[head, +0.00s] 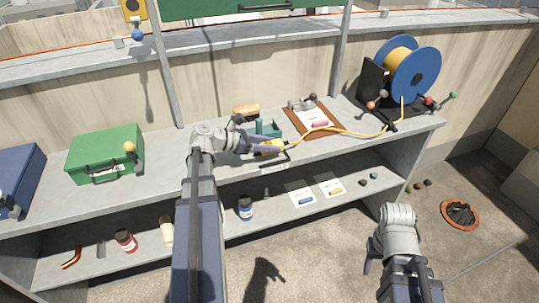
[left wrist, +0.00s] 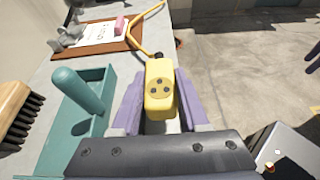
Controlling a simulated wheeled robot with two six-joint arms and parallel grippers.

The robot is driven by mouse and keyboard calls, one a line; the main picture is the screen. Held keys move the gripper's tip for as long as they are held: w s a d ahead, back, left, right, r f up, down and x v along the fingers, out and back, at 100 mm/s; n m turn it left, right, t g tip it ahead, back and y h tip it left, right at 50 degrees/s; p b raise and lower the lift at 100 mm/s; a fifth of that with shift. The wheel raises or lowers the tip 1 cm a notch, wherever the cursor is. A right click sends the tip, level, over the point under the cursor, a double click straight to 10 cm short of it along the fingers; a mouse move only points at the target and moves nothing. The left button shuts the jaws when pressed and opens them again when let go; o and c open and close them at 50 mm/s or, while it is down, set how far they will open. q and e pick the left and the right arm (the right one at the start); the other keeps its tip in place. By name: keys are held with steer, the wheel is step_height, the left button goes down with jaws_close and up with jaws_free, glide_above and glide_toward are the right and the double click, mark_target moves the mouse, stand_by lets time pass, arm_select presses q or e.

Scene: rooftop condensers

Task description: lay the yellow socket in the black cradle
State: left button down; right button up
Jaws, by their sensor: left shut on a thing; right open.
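The yellow socket (head: 271,147) is between the purple fingers of my left gripper (head: 266,148), over the front edge of the upper shelf. In the left wrist view, the socket (left wrist: 160,88) shows its face with dark holes, and the gripper (left wrist: 158,105) is shut on it. A yellow cable runs from its far end to the blue reel (head: 415,72). I cannot clearly pick out a black cradle; a dark base (head: 392,122) is visible under the reel. My right gripper (head: 369,265) is open and empty in front of the shelves, partly hidden by its wrist.
A teal tray with a post (left wrist: 78,92) and a wooden brush (left wrist: 18,112) are left of the socket. A brown clipboard (head: 334,131) lies beyond. A green case (head: 105,152) stands left. The lower shelf holds a blue-labelled jar (head: 246,208) and cards.

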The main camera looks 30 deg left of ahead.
arm_select(q)
steer(key=shift+f+b, duration=1.25)
steer(key=shift+f, duration=0.35)
steer(key=shift+f, duration=0.2)
steer(key=shift+c, duration=2.1)
jaws_free()
steer(key=shift+r, duration=0.3)
steer(key=p+v, duration=0.4)
steer(key=v, duration=0.6)
steer(key=shift+s+a, duration=0.15)
steer(key=shift+a, duration=0.1)
steer(key=shift+s+a+r+p, duration=0.2)
steer(key=shift+s+a+p, duration=0.15)
steer(key=shift+s, duration=0.2)
